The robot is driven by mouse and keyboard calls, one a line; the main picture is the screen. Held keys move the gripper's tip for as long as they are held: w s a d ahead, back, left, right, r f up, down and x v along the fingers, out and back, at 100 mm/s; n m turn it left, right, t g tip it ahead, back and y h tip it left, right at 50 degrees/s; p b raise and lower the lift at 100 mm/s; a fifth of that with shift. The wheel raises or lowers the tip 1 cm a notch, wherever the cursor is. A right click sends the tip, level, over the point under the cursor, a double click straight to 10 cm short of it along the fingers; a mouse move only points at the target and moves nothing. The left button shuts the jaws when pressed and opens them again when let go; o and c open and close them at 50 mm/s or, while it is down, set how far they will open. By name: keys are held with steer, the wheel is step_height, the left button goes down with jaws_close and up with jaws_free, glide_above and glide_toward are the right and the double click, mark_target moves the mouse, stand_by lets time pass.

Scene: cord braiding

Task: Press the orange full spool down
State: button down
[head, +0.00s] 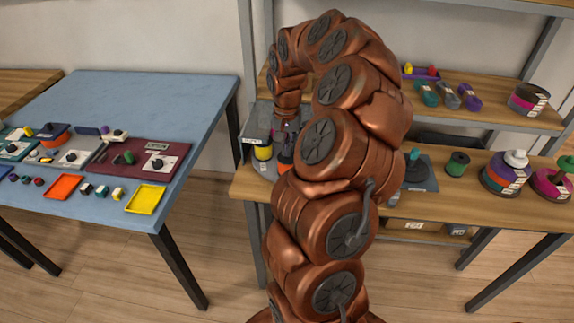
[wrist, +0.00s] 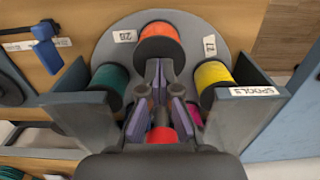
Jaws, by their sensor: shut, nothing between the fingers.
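The orange spool (wrist: 158,46) sits on a grey round plate (wrist: 112,40) at the top of the wrist view. In the head view an orange spool (head: 285,161) shows partly behind my arm. My gripper (wrist: 160,68) is shut and empty. Its fingertips overlap the near edge of the orange spool in the wrist view; I cannot tell whether they touch it. In the head view my gripper (head: 291,126) points down over the spool holder. A teal spool (wrist: 108,84) stands left and a yellow spool (wrist: 213,82) right. A red spool (wrist: 161,136) and a magenta one are partly hidden by my gripper.
Grey-blue walls, one labelled SPOOLS (wrist: 253,91), flank the plate. More spools (head: 505,172) and yarn skeins (head: 450,97) stand on the wooden shelves to the right. A blue table (head: 150,95) with trays and small parts is at the left.

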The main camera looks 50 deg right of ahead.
step_height(320, 180, up, 7)
steer(key=shift+p, duration=0.45)
stand_by(0.5)
stand_by(0.4)
steer(key=s+a+r+n, duration=0.2)
steer(key=a+n, duration=0.1)
steer(key=a, duration=0.7)
steer(key=s+a+r+n, duration=0.2)
steer(key=a+r+n, duration=0.1)
steer(key=a, duration=0.7)
steer(key=s+a+f+n+g, duration=0.1)
steer(key=s+a+f+n, duration=0.1)
steer(key=s+a, duration=0.4)
steer(key=s+a+f+n, duration=0.2)
steer(key=s+a, duration=0.4)
steer(key=s, duration=0.7)
steer(key=shift+s+a+f+n+g, duration=0.3)
steer(key=shift+s+n+g, duration=0.1)
steer(key=shift+n, duration=0.1)
steer(key=shift+d, duration=0.1)
